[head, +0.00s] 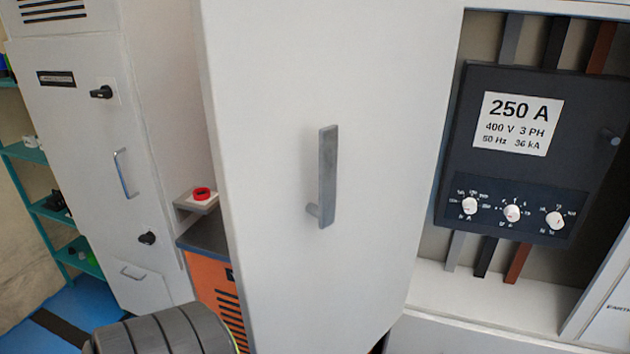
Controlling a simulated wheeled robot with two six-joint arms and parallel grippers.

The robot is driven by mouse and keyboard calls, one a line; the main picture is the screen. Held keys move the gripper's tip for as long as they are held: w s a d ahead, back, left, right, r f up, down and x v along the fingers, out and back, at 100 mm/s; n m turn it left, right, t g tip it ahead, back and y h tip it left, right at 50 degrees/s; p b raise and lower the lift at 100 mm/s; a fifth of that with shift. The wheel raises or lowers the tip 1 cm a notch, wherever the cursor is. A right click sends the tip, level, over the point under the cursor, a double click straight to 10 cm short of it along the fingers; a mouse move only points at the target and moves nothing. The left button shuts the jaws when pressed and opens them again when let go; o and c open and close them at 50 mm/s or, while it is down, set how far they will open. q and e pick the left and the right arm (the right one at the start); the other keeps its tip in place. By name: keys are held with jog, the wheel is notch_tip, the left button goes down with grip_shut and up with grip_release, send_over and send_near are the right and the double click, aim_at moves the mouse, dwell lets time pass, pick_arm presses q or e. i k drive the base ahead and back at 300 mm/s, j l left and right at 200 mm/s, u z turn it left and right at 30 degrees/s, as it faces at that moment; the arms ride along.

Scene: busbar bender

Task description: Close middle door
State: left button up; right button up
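A tall white door (270,130) with a grey vertical bar handle (326,178) stands open in the middle of the head view. It is swung out from the cabinet on the right. Inside that cabinet a black breaker panel (600,120) shows a "250 A" label and several white dials. Neither of my grippers is in view. A dark ribbed part, likely of my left arm, shows at the bottom left, apart from the handle.
A grey-white cabinet (75,160) with small handles and knobs stands at the left. An orange machine (208,280) with a red button (201,193) sits behind the door's left edge. Teal shelves (60,210) stand at the far left. Blue floor (75,308) shows at lower left.

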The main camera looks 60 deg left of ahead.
aim_at(273, 74)
jog(key=j+z, duration=0.1)
jog(key=j, duration=0.35)
jog(key=k+j, duration=0.1)
jog(key=j, duration=0.35)
jog(key=j+z, duration=0.15)
jog(key=j, duration=0.3)
jog(key=k+j, duration=0.15)
jog(key=j, duration=0.3)
jog(key=k+j+z, duration=0.15)
jog(key=j, duration=0.3)
jog(key=i, duration=0.05)
